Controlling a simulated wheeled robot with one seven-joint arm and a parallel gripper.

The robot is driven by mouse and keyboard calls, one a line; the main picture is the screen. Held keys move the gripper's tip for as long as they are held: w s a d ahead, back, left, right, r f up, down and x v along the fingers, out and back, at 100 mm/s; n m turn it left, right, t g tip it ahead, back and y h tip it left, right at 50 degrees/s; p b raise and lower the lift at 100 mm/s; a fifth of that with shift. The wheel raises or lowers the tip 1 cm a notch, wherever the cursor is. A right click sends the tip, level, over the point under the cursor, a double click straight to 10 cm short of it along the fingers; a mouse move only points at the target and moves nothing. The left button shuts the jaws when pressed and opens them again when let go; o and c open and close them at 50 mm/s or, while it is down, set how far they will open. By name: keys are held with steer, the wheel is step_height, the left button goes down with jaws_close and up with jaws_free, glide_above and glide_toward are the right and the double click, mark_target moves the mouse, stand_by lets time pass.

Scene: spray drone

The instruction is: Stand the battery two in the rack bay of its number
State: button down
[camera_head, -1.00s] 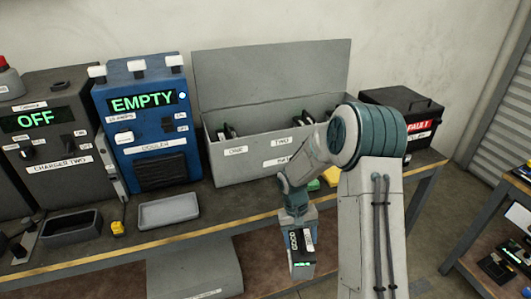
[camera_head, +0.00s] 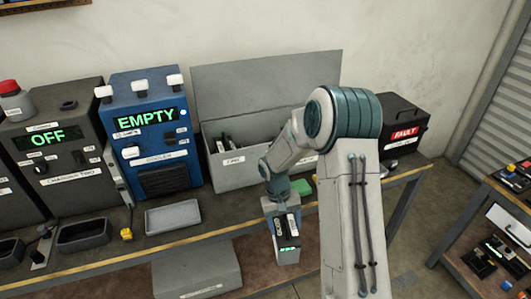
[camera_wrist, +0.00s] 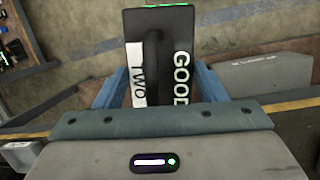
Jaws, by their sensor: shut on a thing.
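My gripper (camera_head: 283,206) is shut on a black battery (camera_head: 288,243) and holds it upright in front of the bench's front edge. In the wrist view the battery (camera_wrist: 158,35) sits between the blue fingers, with a TWO label, a GOOD label and a dark handle. The rack (camera_head: 225,177) is a grey box with its lid (camera_head: 265,85) raised, on the bench behind my gripper. Its ONE label shows at the left, with a dark battery (camera_head: 224,143) standing inside above it.
A blue cooler (camera_head: 150,120) reading EMPTY and a dark charger two (camera_head: 50,145) reading OFF stand left of the rack. A shallow grey tray (camera_head: 172,217) lies before the cooler. A black box (camera_head: 402,120) marked FAULT stands right. A shelf (camera_head: 490,210) is at far right.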

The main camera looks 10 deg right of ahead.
mark_target(286, 219)
steer(key=v, duration=0.1)
steer(key=p+v, duration=0.2)
steer(key=shift+s+d+r, duration=0.2)
steer(key=shift+s+r, duration=0.05)
steer(key=shift+r, duration=0.05)
steer(key=w+r+n, duration=0.1)
steer(key=w+r, duration=0.3)
steer(key=r, duration=0.9)
steer(key=w+r+n, duration=0.1)
steer(key=w+r, duration=0.4)
steer(key=r, duration=0.9)
steer(key=shift+w+n+t+h, duration=0.25)
steer(key=shift+n+t+h, duration=0.05)
